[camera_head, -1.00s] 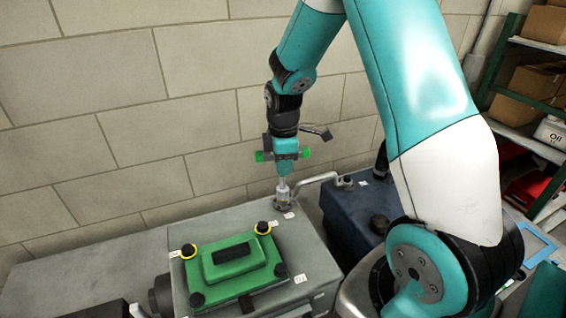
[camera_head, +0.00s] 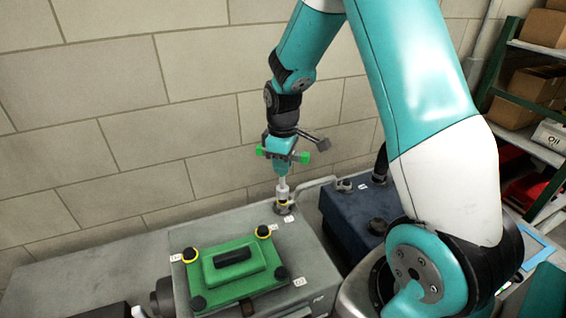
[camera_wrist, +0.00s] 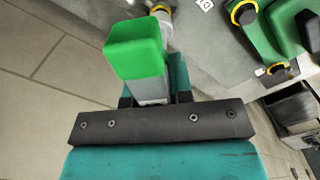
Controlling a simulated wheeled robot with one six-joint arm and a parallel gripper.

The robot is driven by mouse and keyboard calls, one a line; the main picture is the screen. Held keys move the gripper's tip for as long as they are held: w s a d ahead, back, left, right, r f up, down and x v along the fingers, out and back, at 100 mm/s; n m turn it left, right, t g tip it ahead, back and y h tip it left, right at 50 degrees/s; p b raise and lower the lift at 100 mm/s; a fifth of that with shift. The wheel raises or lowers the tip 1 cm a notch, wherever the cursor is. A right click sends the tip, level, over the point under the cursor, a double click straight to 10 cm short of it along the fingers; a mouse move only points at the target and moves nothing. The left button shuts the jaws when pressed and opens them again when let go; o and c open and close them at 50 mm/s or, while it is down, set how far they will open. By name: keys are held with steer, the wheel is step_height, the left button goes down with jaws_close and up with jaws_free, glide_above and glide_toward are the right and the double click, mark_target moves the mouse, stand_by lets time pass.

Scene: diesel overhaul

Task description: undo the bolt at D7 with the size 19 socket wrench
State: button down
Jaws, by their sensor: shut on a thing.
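My gripper (camera_head: 283,157) is shut on the socket wrench, whose green grip (camera_head: 261,151) sticks out of the jaws. The green end (camera_wrist: 135,45) also shows large in the wrist view. The wrench's pale shaft (camera_head: 283,188) points down, nearly upright, onto a round fitting at the back right corner of the grey engine block. A yellow ring (camera_head: 284,203) shows at its lower end and also at the top of the wrist view (camera_wrist: 160,9). The socket hides whatever bolt is beneath it. The small label (camera_head: 289,218) beside it is too small to read surely.
A green cover (camera_head: 230,273) with dark bolts, two ringed yellow, sits on the grey block just in front. A bent grey pipe (camera_head: 315,183) and a dark blue unit (camera_head: 348,212) stand close on the right. The brick wall is behind. Shelves with boxes (camera_head: 535,85) stand far right.

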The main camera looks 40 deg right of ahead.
steer(key=m, duration=1.5)
steer(key=shift+a, duration=0.1)
steer(key=m, duration=0.7)
steer(key=shift+p, duration=0.3)
steer(key=m, duration=0.6)
